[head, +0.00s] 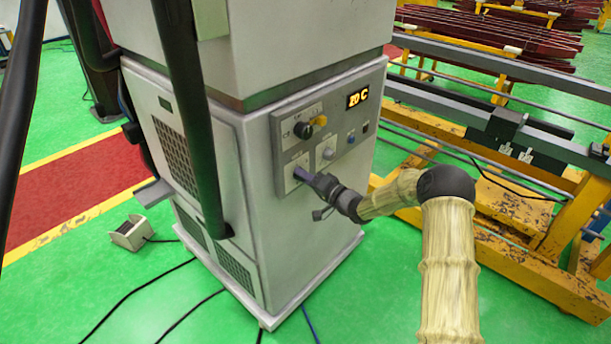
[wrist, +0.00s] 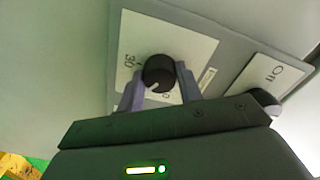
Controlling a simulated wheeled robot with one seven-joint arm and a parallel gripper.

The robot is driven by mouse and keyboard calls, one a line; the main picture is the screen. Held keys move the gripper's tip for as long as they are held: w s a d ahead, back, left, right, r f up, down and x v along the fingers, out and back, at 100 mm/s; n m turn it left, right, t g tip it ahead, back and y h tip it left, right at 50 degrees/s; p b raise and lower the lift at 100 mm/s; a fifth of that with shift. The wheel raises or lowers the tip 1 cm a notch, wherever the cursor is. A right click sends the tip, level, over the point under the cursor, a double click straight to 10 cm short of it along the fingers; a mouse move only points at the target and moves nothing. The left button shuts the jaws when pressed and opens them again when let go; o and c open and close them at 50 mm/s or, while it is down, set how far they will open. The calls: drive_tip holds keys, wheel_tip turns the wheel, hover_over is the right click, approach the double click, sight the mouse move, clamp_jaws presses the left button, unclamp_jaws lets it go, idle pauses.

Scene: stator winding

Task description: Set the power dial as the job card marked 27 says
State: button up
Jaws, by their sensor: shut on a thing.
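The black dial (wrist: 158,72) sits on a white plate (wrist: 190,48) with a printed "30" at its left and another, partly covered figure below. A short white mark on the dial points down and slightly left in the wrist view. My gripper (wrist: 158,78) has its two purple-grey fingers on either side of the dial, shut on it. In the head view my gripper (head: 300,173) is at the lower left plate of the grey control panel (head: 345,120), hiding the dial there. I cannot make out a job card marked 27.
The panel also has a black and a yellow knob (head: 320,121), a pale knob (head: 328,153), small buttons and a lit display (head: 357,98). The white cabinet (head: 290,240) stands on green floor with cables. Yellow racking (head: 500,200) stands at the right.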

drive_tip(key=m+p, duration=0.1)
drive_tip(key=m, duration=1)
drive_tip(key=shift+f, duration=0.1)
idle(0.5)
drive_tip(key=o, duration=1)
drive_tip(key=shift+d, duration=0.1)
drive_tip(key=b+v, duration=0.2)
drive_tip(key=v, duration=1.5)
drive_tip(key=shift+s+d, duration=0.1)
drive_tip(key=shift+s, duration=0.05)
